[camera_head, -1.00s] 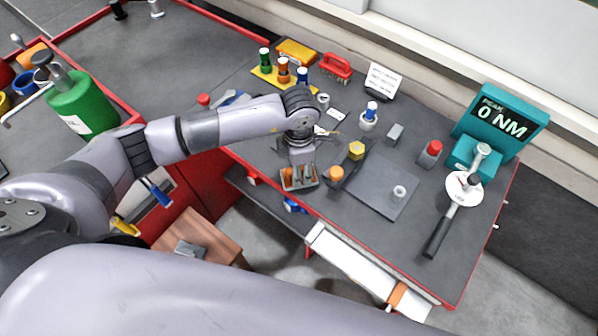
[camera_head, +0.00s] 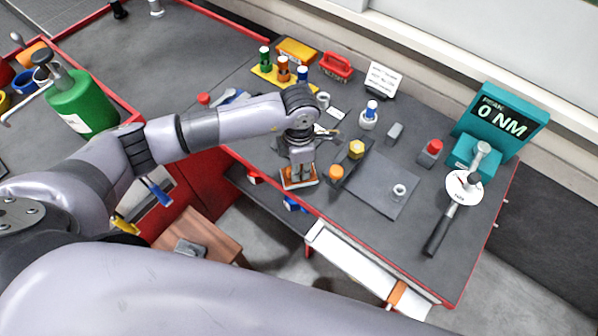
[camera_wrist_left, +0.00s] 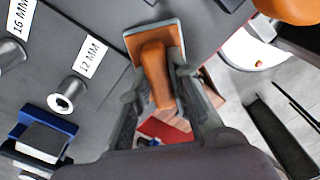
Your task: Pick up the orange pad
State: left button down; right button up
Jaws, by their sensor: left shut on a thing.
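The orange pad (camera_head: 299,184) is at the front left edge of the grey bench, a rectangular block with a pale rim. In the left wrist view its broad end (camera_wrist_left: 153,34) and orange handle (camera_wrist_left: 157,78) show, the handle between the two dark fingers. My left gripper (camera_head: 301,168) points down over the pad and is shut on its handle. I cannot tell whether the pad still touches the bench. My right gripper is not in view.
An orange cap (camera_head: 336,171) and a yellow hex piece (camera_head: 356,149) stand close to the right of the pad. A grey mat (camera_head: 372,187), torque wrench (camera_head: 447,220) and teal display (camera_head: 502,120) are further right. The red bench edge is just in front.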

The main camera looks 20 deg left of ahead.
pick_arm(q)
jog(key=shift+r, duration=0.15)
notch_tip(320, 180, up, 20)
jog(key=b, duration=0.2)
dwell(0.3)
